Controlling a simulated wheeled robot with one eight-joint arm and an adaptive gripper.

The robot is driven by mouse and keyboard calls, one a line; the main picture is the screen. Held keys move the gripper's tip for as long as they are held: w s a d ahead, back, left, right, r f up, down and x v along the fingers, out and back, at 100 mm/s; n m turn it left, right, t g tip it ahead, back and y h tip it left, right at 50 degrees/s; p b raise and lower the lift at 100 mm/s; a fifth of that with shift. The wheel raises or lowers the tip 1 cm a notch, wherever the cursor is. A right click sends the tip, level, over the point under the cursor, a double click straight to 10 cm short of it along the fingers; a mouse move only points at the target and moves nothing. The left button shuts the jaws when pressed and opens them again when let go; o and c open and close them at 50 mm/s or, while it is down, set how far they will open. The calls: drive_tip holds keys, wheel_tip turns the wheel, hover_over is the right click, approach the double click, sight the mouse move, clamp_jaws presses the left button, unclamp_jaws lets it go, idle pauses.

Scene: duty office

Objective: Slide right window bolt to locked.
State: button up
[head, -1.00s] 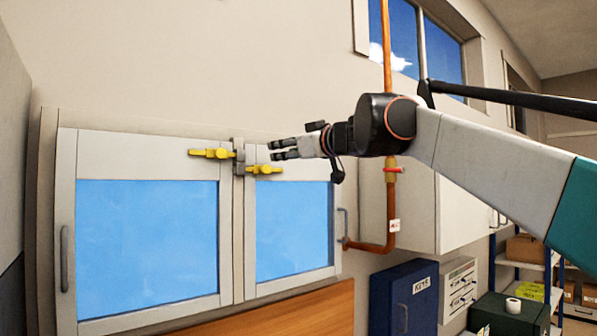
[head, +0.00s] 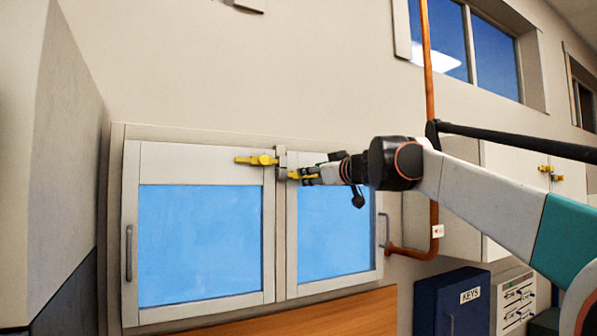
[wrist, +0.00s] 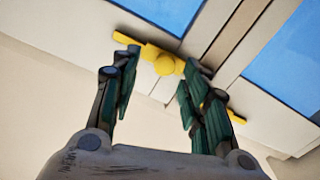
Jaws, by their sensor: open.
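The right window bolt (head: 303,175) is a yellow bar at the top of the right window sash (head: 333,277), just right of the middle post. My gripper (head: 314,174) comes in from the right at the bolt's height and hides part of it. In the wrist view, a yellow bolt with a round knob (wrist: 165,64) shows between the open fingertips of my gripper (wrist: 158,72); I cannot tell whether they touch it. The left window bolt (head: 257,160) is yellow too and sits slightly higher, left of the post. It is partly behind a finger in the wrist view (wrist: 237,118).
A grey block (head: 72,160) stands at the left. An orange pipe (head: 427,70) runs down the wall right of the window. A blue key cabinet (head: 455,300) is below right, and a wooden surface (head: 345,310) lies under the window.

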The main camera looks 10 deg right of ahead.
drive_tip(key=shift+x, duration=1.2)
drive_tip(key=shift+c, duration=0.3)
clamp_jaws()
drive_tip(key=shift+s+a+p, duration=0.15)
drive_tip(key=shift+a+p, duration=0.25)
drive_tip(key=shift+a, duration=0.05)
drive_tip(key=shift+c, duration=0.5)
unclamp_jaws()
drive_tip(key=shift+o, duration=0.8)
drive_tip(key=shift+a, duration=0.2)
drive_tip(key=shift+d, duration=0.2)
drive_tip(key=v, duration=1.2)
